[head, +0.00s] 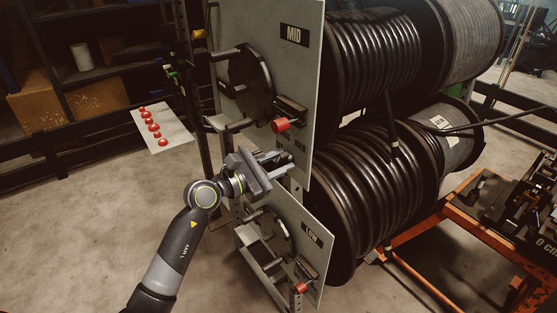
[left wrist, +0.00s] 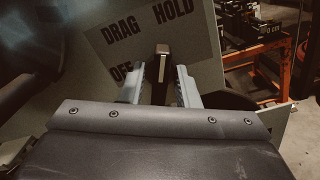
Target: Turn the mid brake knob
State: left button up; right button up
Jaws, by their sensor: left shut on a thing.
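The MID panel (head: 297,60) is a pale upright plate at the end of the upper hose reel. My left gripper (head: 282,158) is at its lower edge, below a red-tipped handle (head: 281,125). In the left wrist view, the mid brake knob (left wrist: 163,62) is a dark narrow bar between the two fingers of my left gripper (left wrist: 161,84), which is shut on it. A label plate (left wrist: 130,45) behind the knob reads DRAG, HOLD and OFF. The knob's top end lies between DRAG and HOLD. In the head view the gripper mostly hides the knob. My right gripper is not in view.
The LOW panel (head: 284,245) with its own red-tipped handle stands just below the gripper. Large black hose reels (head: 375,185) fill the right of the panels. A white sheet with several red knobs (head: 172,136) is at left. An orange stand (head: 425,225) is at right.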

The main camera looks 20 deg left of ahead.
pick_arm(q)
jog(key=n+p, duration=0.3)
jog(key=n, duration=0.1)
jog(key=n+p, duration=0.3)
jog(key=p, duration=0.1)
jog(key=shift+r+n, duration=0.2)
jog(key=shift+n, duration=0.2)
jog(key=shift+f+n+p, duration=0.2)
jog(key=shift+n+p, duration=1.4)
jog(key=shift+p, duration=0.1)
jog(key=o, duration=0.6)
jog(key=shift+b+v, duration=2.3)
jog(key=shift+v, duration=6.45)
